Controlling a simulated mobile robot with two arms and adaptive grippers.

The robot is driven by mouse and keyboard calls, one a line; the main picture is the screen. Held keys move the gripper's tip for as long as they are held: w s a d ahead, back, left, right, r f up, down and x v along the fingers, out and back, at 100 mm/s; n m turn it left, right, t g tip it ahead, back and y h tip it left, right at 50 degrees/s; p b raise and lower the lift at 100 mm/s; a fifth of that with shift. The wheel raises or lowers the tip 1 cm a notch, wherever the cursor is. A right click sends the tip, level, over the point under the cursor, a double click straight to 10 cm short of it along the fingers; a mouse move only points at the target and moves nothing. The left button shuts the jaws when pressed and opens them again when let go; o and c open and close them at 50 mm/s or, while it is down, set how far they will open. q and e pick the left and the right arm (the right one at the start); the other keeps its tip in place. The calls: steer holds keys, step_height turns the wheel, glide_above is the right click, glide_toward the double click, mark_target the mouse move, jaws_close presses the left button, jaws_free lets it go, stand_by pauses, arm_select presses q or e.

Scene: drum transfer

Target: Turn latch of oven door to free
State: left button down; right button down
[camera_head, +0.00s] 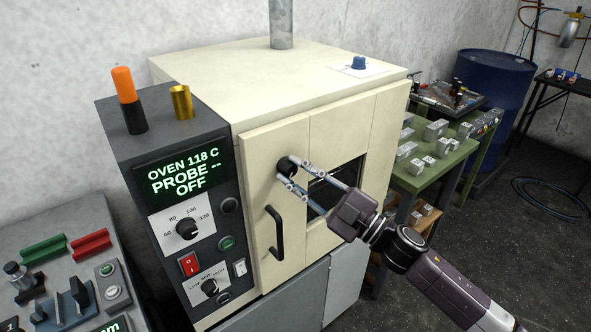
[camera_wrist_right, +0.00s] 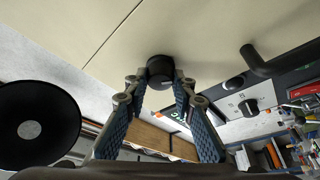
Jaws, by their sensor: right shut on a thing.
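The oven (camera_head: 290,75) is a cream cabinet with a closed door. The latch (camera_head: 285,165) is a round black knob high on the left part of the door front. My right gripper (camera_head: 287,172) reaches it from the right and is shut on it. In the right wrist view the black latch knob (camera_wrist_right: 160,68) sits between the fingertips of the right gripper (camera_wrist_right: 158,84), against the cream door. The fingertips partly cover the knob, and I cannot tell its turn angle. A black bar handle (camera_head: 276,232) is on the door below the latch. My left gripper is not in view.
A grey control panel (camera_head: 190,205) with dials and a display reading "OVEN 118 C, PROBE --, OFF" stands left of the door. A dark window (camera_head: 345,173) is behind my right gripper. A green bench (camera_head: 440,170) with metal blocks and a blue drum (camera_head: 490,80) stand at right.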

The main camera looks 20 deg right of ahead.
steer(key=n+g+p, duration=0.1)
steer(key=n, duration=0.1)
steer(key=n+g+p, duration=0.1)
steer(key=n, duration=0.1)
steer(key=shift+d+r+n+y, duration=0.1)
steer(key=shift+r+n+y, duration=0.1)
steer(key=shift+n+y, duration=0.15)
steer(key=shift+n+g+p, duration=0.45)
steer(key=shift+n+g, duration=0.05)
steer(key=shift+n, duration=0.45)
steer(key=shift+f, duration=0.15)
steer(key=c, duration=1.6)
jaws_free()
